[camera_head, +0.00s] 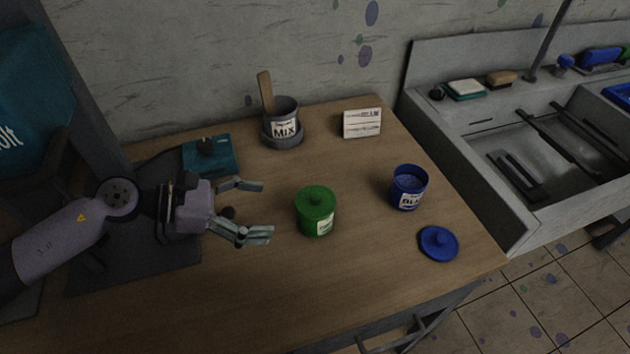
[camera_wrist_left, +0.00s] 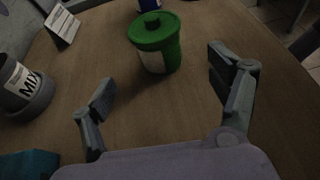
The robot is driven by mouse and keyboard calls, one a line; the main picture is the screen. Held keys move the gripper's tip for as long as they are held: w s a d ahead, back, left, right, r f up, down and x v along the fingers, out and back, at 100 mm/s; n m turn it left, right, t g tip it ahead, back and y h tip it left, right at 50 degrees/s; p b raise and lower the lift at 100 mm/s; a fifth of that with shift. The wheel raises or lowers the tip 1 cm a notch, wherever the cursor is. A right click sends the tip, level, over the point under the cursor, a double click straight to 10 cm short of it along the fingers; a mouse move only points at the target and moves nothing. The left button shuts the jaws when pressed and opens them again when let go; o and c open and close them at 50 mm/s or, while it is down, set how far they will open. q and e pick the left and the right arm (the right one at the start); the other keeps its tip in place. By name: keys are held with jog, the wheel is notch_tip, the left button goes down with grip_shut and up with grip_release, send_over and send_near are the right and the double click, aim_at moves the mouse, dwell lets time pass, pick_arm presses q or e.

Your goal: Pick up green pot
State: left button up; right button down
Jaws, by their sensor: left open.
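The green pot (camera_head: 316,213) stands upright on the wooden table, its green lid with a knob on top and a pale label on its side. In the left wrist view the green pot (camera_wrist_left: 155,42) stands ahead of the fingers, apart from them. My left gripper (camera_head: 268,210) is open and empty, just left of the pot in the head view, its fingers pointing toward it. In the left wrist view my left gripper (camera_wrist_left: 165,85) shows its two fingers spread wide. My right gripper is not in view.
A blue pot (camera_head: 408,190) stands open at the right, its blue lid (camera_head: 438,244) near the table edge. A grey MIX pot (camera_head: 283,122) and a white card (camera_head: 362,123) stand at the back. A teal box (camera_head: 209,155) is behind my gripper. A sink (camera_head: 560,150) is at right.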

aim_at(316, 212)
pick_arm(q)
jog(key=x, duration=0.1)
jog(key=p+x, duration=0.1)
jog(key=x, duration=0.1)
jog(key=shift+w+d+r, duration=0.1)
jog(key=shift+d+r, duration=0.05)
jog(key=shift+r, duration=0.15)
jog(key=p+x, duration=0.1)
jog(key=x, duration=0.2)
jog(key=shift+d+f, duration=0.15)
jog(key=shift+d+f+p, duration=0.15)
jog(key=shift+d+p, duration=0.05)
jog(key=shift+p, duration=0.1)
jog(key=p+x, duration=0.1)
jog(key=x, duration=0.3)
jog(key=shift+w+f+p, duration=0.1)
jog(key=shift+p, duration=0.3)
jog(key=shift+w+d+f, duration=0.1)
jog(key=shift+d+f, duration=0.15)
jog(key=shift+d, duration=0.2)
jog(key=shift+a, duration=0.1)
jog(key=shift+c, duration=0.7)
jog(key=c, duration=1.3)
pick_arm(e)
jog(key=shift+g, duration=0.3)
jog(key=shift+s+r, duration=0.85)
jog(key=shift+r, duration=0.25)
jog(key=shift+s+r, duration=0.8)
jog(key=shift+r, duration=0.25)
